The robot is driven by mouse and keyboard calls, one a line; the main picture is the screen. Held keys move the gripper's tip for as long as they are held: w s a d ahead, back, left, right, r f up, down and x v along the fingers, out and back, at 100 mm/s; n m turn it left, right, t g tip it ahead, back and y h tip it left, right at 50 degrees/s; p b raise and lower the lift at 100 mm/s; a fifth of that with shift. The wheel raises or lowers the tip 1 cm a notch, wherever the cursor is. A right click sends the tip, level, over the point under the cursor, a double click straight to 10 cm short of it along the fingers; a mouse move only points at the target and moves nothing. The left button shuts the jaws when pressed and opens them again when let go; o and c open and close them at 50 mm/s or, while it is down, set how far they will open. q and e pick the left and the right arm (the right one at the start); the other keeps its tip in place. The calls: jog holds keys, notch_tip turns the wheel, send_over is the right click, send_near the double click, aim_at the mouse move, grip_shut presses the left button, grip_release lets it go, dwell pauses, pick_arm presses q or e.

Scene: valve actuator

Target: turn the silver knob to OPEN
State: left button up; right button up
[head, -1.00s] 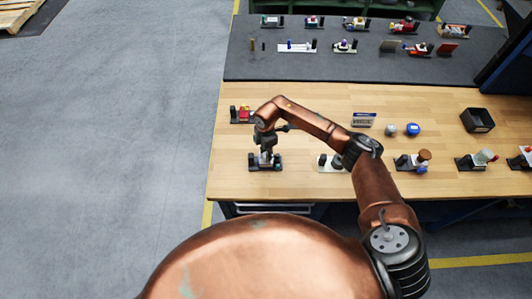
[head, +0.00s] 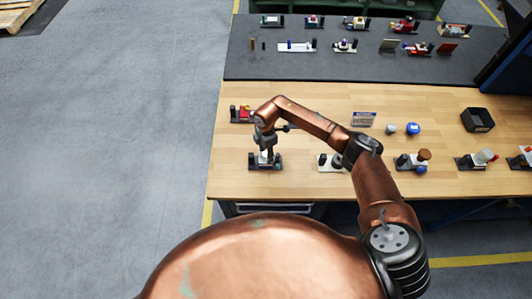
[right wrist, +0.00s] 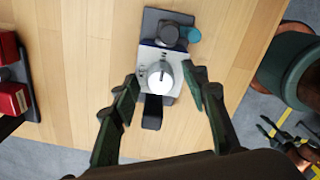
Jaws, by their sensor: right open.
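The silver knob (right wrist: 160,76) shows in the right wrist view as a round pale knob on a white plate. It sits on a dark valve base (right wrist: 152,111) that lies on the wooden bench. In the head view the same valve unit (head: 277,164) stands near the bench's front left, and my gripper hides most of its knob. My right gripper (right wrist: 160,82) is open, with one finger on each side of the knob. I cannot tell whether the fingers touch it. The label markings are too small to read.
A red unit (right wrist: 14,88) stands on the bench to the left in the right wrist view. In the head view, several other units, such as one with a brown knob (head: 424,155), line the bench to the right. A black bin (head: 477,120) stands at the far right.

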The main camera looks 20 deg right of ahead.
aim_at(266, 154)
jog(key=shift+r, duration=0.1)
notch_tip(266, 154, up, 12)
dwell(0.5)
dwell(0.4)
